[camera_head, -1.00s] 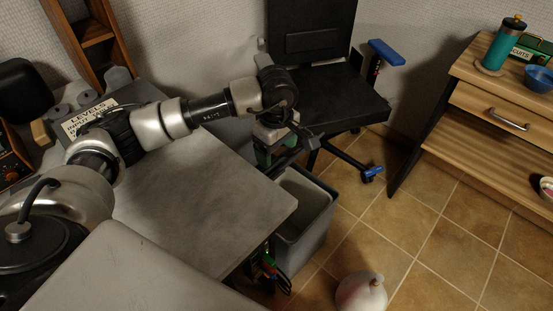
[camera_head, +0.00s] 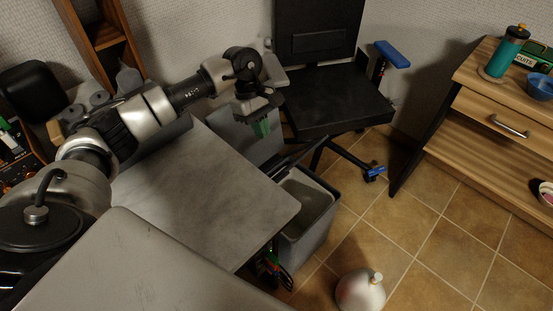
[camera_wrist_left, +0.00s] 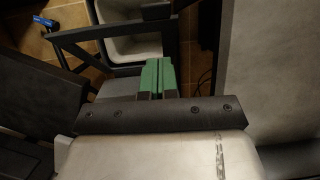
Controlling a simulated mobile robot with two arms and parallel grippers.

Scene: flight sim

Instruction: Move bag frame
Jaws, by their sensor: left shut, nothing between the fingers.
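The bag frame (camera_head: 298,158) looks like a thin dark frame standing tilted over the back of a grey bin (camera_head: 318,232), beside the grey table. In the left wrist view its dark bars (camera_wrist_left: 112,29) cross over the bin's pale inside (camera_wrist_left: 135,47). My left gripper (camera_head: 262,129) is above the table's far edge, left of the frame and apart from it in the head view. Its green fingertips (camera_wrist_left: 158,75) are together with nothing between them. Whether they touch a bar is hard to tell in the wrist view. My right gripper is not in view.
A black office chair (camera_head: 330,100) with blue armrests stands behind the bin. The grey table (camera_head: 200,190) is clear under my arm. A round pale object (camera_head: 360,292) stands on the tiled floor. A wooden desk (camera_head: 470,100) is at the right; open floor lies between.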

